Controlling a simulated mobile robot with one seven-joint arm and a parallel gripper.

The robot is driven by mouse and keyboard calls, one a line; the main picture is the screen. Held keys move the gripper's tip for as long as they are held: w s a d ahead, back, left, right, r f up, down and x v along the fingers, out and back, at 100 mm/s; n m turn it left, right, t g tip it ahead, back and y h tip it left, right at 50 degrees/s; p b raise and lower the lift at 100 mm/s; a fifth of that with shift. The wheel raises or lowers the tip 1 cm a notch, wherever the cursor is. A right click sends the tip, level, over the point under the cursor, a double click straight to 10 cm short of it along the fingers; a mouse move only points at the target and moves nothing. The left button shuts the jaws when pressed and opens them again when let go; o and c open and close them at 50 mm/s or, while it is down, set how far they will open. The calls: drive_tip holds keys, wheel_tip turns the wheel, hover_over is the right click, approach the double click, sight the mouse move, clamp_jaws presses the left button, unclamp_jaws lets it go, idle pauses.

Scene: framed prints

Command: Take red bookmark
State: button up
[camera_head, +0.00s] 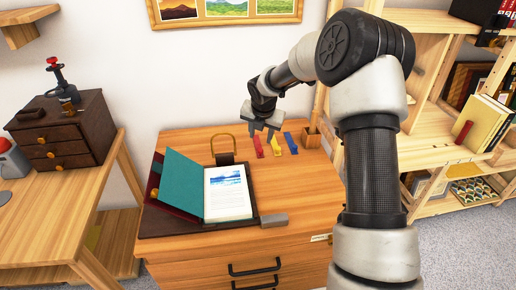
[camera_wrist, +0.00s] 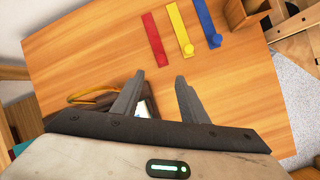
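The red bookmark (camera_head: 258,147) lies flat on the wooden cabinet top, leftmost of three coloured strips. It also shows in the wrist view (camera_wrist: 154,40), whole and uncovered. A yellow bookmark (camera_wrist: 179,28) and a blue bookmark (camera_wrist: 208,22) lie to its right, apart from it. My gripper (camera_wrist: 159,79) is open and empty. Its fingers point toward the red bookmark, whose near end shows just beyond the fingertips in the wrist view. In the head view my gripper (camera_head: 262,131) is over the far part of the top, close to the strips; the exact height is unclear.
An open book (camera_head: 227,192) with a teal cover lies on a dark board left of the strips. A brass-coloured loop (camera_head: 223,138) on a dark base stands behind it. A small wooden box (camera_head: 310,136) stands right of the blue strip. Shelves (camera_head: 438,100) rise at right.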

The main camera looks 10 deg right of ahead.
drive_tip(key=b, duration=0.1)
approach(261, 150)
drive_tip(key=f, duration=0.2)
drive_tip(key=w+f, duration=0.1)
drive_tip(key=shift+a, duration=0.3)
drive_tip(key=shift+d+b+x, duration=0.15)
drive_tip(key=shift+b+x, duration=0.25)
drive_tip(key=shift+x, duration=1.05)
drive_tip(key=shift+d+b+x, duration=0.15)
drive_tip(key=shift+b+x, duration=0.2)
drive_tip(key=shift+x, duration=1.05)
drive_tip(key=shift+w+r, duration=0.1)
drive_tip(key=shift+w, duration=0.05)
drive_tip(key=shift+c, duration=0.2)
clamp_jaws()
